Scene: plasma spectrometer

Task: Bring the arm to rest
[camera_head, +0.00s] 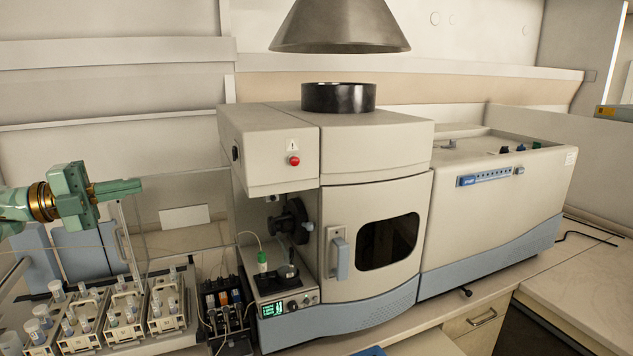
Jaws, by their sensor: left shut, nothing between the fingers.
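My left gripper (117,188) comes in from the left edge on its green arm. Its fingers point right and are shut with nothing between them. It hangs in the air above the sample racks (115,318), in front of the clear panel, left of the spectrometer (371,240) and apart from it. The spectrometer's front door is shut, with a dark window (389,241) and a handle (339,255). My right gripper does not show.
A metal exhaust hood (340,25) hangs over the black chimney ring (338,97). A clear panel (165,240) stands behind the racks. A small pump unit (225,310) with tubing sits between racks and spectrometer. The bench at right (590,272) is mostly clear apart from a black cable.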

